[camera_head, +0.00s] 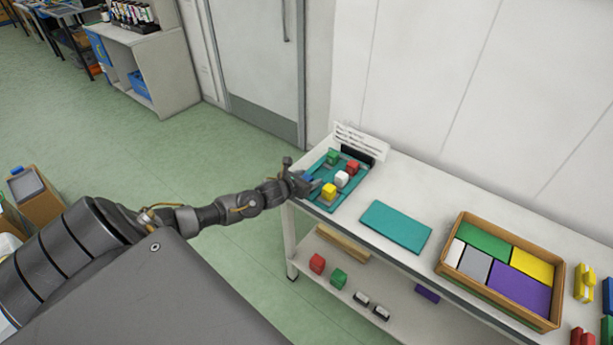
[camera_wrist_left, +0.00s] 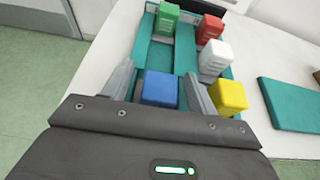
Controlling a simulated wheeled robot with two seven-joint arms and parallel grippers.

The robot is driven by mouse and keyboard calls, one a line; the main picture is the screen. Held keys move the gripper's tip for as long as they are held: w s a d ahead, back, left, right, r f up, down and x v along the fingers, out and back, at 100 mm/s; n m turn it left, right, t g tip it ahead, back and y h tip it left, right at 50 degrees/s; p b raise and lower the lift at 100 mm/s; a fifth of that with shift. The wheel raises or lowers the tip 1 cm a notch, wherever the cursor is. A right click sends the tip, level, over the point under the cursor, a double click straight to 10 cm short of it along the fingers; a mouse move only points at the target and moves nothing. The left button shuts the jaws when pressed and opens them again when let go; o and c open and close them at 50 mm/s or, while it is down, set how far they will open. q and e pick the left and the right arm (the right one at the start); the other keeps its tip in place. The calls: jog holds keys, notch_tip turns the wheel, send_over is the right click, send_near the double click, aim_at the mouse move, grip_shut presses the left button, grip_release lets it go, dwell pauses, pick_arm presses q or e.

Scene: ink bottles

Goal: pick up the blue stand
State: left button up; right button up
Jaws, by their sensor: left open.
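A blue block (camera_wrist_left: 160,88), which looks like the blue stand, is in the teal tray (camera_wrist_left: 187,62) at its near end. In the head view only a small part of the blue block (camera_head: 308,178) shows beside my gripper. My left gripper (camera_wrist_left: 158,80) is open, with one finger on each side of the blue block. I cannot tell whether the fingers touch it. In the head view my left gripper (camera_head: 300,183) is at the tray's left edge. My right gripper is not in view.
Green (camera_head: 333,157), red (camera_head: 352,167), white (camera_head: 341,179) and yellow (camera_head: 329,191) blocks share the tray. A white rack (camera_head: 361,140) stands behind it. A flat teal board (camera_head: 396,226) and a box of coloured panels (camera_head: 555,310) lie to the right, with bare table between.

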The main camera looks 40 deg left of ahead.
pick_arm(q)
jog(key=shift+w+f, duration=0.3)
jog(key=shift+w, duration=0.2)
jog(key=c, duration=1.1)
jog(key=shift+r, duration=0.15)
jog(key=shift+r, duration=0.25)
notch_tip(320, 180, up, 2)
jog(key=shift+r+b, duration=0.1)
jog(key=shift+b, duration=0.7)
jog(key=s+a+r, duration=0.1)
jog(key=s+r, duration=0.2)
jog(key=s, duration=0.1)
jog(key=s+a+r+b, duration=0.1)
jog(key=s+a+r, duration=0.1)
jog(key=s+r, duration=0.1)
jog(key=s+a+r+b, duration=0.1)
jog(key=s+r, duration=0.3)
jog(key=s, duration=0.2)
jog(key=shift+s+a, duration=0.1)
jog(key=shift+a, duration=0.25)
